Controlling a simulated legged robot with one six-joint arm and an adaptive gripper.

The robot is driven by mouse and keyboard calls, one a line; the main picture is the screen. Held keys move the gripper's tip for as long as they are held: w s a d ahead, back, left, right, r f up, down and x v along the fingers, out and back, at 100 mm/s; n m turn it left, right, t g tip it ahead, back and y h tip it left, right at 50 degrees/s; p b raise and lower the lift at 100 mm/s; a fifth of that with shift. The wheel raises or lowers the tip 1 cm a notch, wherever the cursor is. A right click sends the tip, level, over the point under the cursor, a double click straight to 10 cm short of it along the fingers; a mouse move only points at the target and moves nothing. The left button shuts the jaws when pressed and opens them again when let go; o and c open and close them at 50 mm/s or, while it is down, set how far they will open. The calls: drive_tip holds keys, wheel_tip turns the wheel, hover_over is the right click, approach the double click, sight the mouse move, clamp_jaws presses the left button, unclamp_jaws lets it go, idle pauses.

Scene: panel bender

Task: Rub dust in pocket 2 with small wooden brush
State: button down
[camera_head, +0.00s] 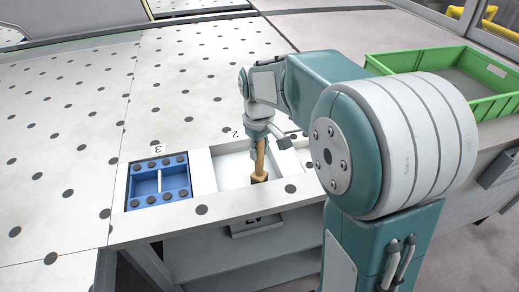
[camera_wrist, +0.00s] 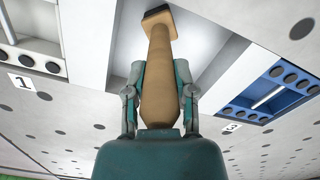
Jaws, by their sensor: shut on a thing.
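My gripper (camera_wrist: 160,90) is shut on the wooden handle of the small brush (camera_wrist: 160,65), one finger on each side. In the head view the brush (camera_head: 260,160) points down into pocket 2 (camera_head: 230,172), the white recess beside the label 2. Its dark head (camera_head: 260,178) is low in the pocket, near the front right; I cannot tell if it touches the floor. In the wrist view the dark head (camera_wrist: 157,14) is at the top, over the pale pocket. No dust can be made out in either view.
Pocket 3 (camera_head: 132,187) on the left holds a blue insert (camera_head: 159,203) with black round pads. Pocket 1, labelled 1 (camera_wrist: 23,82), shows in the wrist view. A green crate (camera_head: 490,108) stands at the right behind my arm. The perforated white table (camera_head: 75,130) is clear on the left.

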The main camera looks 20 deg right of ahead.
drive_tip(key=shift+s+r, duration=0.1)
drive_tip(key=shift+s, duration=0.2)
drive_tip(key=shift+w+a+r, duration=0.1)
drive_tip(key=shift+r, duration=3.8)
